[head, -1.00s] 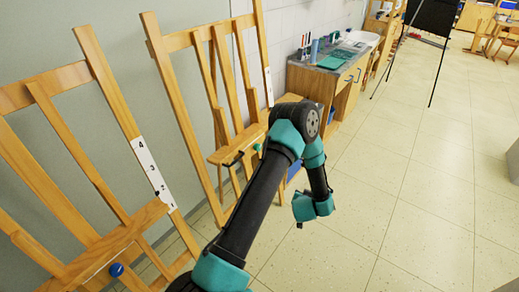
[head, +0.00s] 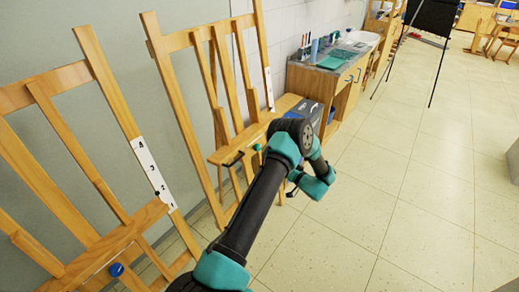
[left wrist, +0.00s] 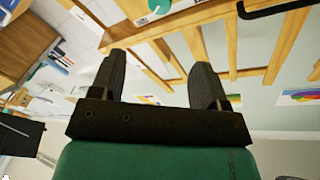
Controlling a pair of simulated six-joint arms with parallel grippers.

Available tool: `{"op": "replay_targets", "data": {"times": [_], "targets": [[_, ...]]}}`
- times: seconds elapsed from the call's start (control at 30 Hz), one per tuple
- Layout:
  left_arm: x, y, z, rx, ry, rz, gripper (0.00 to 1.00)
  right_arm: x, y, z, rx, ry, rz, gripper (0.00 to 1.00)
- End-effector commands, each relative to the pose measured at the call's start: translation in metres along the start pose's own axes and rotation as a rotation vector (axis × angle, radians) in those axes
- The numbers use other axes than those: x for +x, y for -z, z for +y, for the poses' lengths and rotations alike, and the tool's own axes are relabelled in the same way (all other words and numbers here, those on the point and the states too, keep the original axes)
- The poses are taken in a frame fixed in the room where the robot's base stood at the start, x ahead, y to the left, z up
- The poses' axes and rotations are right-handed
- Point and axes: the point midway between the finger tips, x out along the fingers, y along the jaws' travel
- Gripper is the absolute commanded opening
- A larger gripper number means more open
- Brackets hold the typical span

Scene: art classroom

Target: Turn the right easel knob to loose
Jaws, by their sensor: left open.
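The right easel (head: 185,130) is a wooden frame against the wall, with a small green knob (head: 257,147) at its ledge, partly behind my arm in the head view. In the left wrist view the green knob (left wrist: 159,6) with a pale rim is at the top edge, beyond and above my fingertips. The knob's turn position cannot be read. My right gripper is not in view.
The left easel (head: 70,75) has a blue knob (head: 116,270) and a numbered white scale (head: 154,175). A black rod (head: 233,160) sits on the right easel's ledge. A sink cabinet (head: 345,88) stands behind. The tiled floor (head: 410,220) at right is clear.

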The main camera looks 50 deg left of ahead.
Motion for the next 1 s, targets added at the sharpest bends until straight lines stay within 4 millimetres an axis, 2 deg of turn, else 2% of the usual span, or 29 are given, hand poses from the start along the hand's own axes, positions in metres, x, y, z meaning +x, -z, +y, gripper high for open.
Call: {"op": "replay_targets", "data": {"times": [0.27, 1.0], "targets": [[0.03, 0.0, -0.001, -0.001, 0.002, -0.001, 0.69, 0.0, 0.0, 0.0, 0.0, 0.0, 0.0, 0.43], [0.153, 0.0, 0.0, -0.001, 0.002, -0.001, 0.69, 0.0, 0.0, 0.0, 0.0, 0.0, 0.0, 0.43]]}}
